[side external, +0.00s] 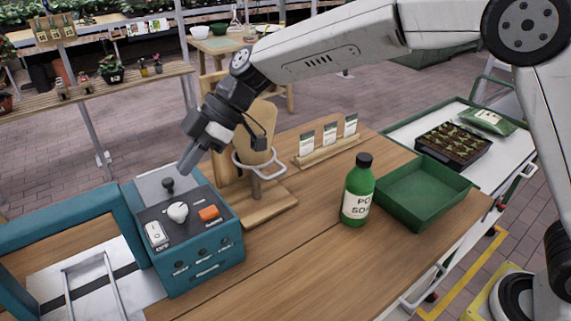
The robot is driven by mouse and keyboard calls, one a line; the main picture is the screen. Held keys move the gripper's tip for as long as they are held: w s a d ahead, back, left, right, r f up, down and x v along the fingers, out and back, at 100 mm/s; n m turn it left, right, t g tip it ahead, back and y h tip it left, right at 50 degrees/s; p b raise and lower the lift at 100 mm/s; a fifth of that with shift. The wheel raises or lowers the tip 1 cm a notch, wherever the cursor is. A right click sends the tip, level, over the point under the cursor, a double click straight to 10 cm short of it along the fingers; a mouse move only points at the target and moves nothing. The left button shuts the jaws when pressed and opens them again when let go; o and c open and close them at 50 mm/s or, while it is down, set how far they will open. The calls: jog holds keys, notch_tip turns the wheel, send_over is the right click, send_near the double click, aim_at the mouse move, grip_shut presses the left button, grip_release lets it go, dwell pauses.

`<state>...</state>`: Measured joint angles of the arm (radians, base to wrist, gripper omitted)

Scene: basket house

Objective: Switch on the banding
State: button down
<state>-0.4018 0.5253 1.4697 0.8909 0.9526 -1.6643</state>
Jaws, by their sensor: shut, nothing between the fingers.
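The teal banding machine (200,262) stands at the left end of the wooden bench. Its dark top panel carries a white rocker switch (156,235), a white rounded knob (177,212), an orange button (209,213) and a black knob (168,185) at the back. Small labels and dark round marks show on its front face. I cannot tell the rocker's position. My gripper (187,168) points down and left, with its fingers shut and empty. In the picture it is just above and right of the black knob, apparently not touching the panel.
A wooden stand with a white ring (256,165) is close to the right of my gripper. Seed packets on a rack (329,150), a green bottle (358,192) and a green tray (462,188) are farther right. The front middle of the bench is clear.

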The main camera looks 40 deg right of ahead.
jog(key=shift+w+r+t, duration=0.1)
jog(key=shift+w+t, duration=0.3)
jog(key=shift+w, duration=0.2)
jog(key=shift+a, duration=0.15)
send_over(147, 230)
jog(key=d, duration=0.2)
jog(key=f, duration=0.5)
jog(key=s+f, duration=0.1)
jog(key=f, duration=0.1)
jog(key=shift+d+f, duration=0.1)
jog(key=shift+f, duration=0.15)
jog(key=shift+w+d+f, duration=0.1)
jog(key=shift+w+f, duration=0.1)
jog(key=shift+f, duration=0.75)
jog(key=shift+w+f, duration=0.15)
jog(key=shift+f, duration=0.65)
